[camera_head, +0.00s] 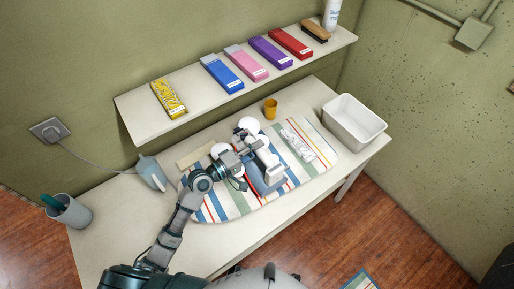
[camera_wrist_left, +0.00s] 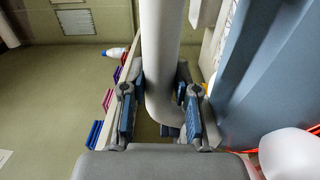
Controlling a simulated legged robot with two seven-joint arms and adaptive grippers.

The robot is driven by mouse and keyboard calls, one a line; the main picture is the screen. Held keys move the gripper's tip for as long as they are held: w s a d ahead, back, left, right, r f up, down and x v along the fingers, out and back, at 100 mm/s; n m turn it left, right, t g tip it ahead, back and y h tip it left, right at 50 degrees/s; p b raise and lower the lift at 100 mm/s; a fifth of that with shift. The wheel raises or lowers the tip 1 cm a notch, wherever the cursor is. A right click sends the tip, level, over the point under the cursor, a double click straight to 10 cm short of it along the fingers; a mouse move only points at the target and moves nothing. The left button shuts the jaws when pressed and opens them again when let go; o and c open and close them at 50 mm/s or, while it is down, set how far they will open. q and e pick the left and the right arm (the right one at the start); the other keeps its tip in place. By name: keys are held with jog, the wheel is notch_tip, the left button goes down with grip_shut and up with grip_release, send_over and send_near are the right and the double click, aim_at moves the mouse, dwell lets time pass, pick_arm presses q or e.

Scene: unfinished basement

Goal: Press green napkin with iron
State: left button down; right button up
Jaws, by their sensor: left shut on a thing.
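A blue-grey and white iron (camera_head: 268,178) is on the striped ironing board (camera_head: 238,203) on the table. My left gripper (camera_head: 247,156) is at the iron. In the left wrist view its fingers (camera_wrist_left: 160,112) are shut around the iron's white handle (camera_wrist_left: 161,60), with the blue-grey body (camera_wrist_left: 265,75) at the right. A folded white patterned cloth (camera_head: 298,144) lies on the board to the right of the iron. I cannot make out a green napkin; the iron and my arm hide part of the board. My right gripper does not show.
A white tub (camera_head: 353,122) stands at the table's right end, and an orange cup (camera_head: 270,108) behind the board. A shelf (camera_head: 135,104) above holds several coloured boxes.

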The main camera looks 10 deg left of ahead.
pick_arm(q)
jog(key=shift+a+r, duration=0.1)
jog(key=shift+a, duration=0.25)
jog(key=shift+d+f, duration=0.3)
jog(key=shift+d, duration=0.05)
jog(key=shift+a+f+b, duration=0.15)
jog(key=shift+f+b, duration=0.05)
jog(key=shift+b, duration=0.1)
dwell(1.3)
jog(key=shift+s+d+p, duration=0.65)
jog(key=shift+s+d, duration=0.1)
dwell(0.5)
jog(key=shift+w+a+b, duration=0.7)
jog(key=shift+w+a, duration=0.6)
dwell(0.7)
jog(key=shift+s+d+p, duration=0.55)
jog(key=shift+p, duration=0.05)
dwell(1.3)
